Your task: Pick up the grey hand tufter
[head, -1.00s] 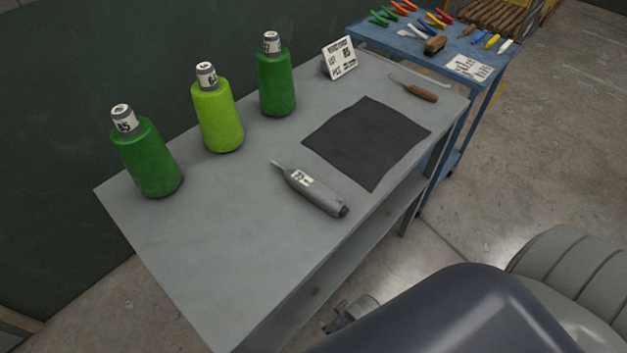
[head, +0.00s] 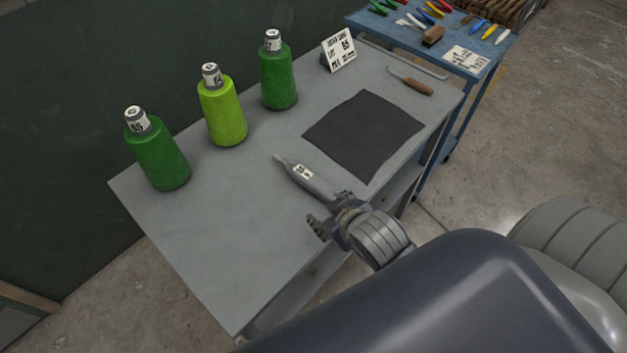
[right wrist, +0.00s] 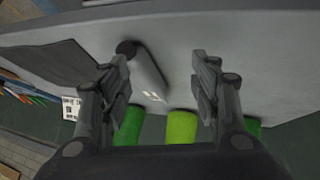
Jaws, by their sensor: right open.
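The grey hand tufter (head: 305,177) lies on the grey table (head: 215,240), its thin tip toward the upper left and a white label on its body. My right gripper (head: 328,212) is over the table's front edge, at the tufter's thick end, and hides part of that end in the head view. In the right wrist view the tufter (right wrist: 147,72) lies ahead between the two spread fingers of the right gripper (right wrist: 160,82), nearer the left finger. The fingers are open and empty. I cannot tell whether they touch it. My left gripper is not in view.
Several green yarn cones, including a dark green one (head: 157,155) and a lime one (head: 222,112), stand along the back. A dark cloth (head: 365,133), a wooden-handled hook (head: 412,82) and a white card (head: 340,50) are to the right. A blue cart (head: 478,70) stands beyond.

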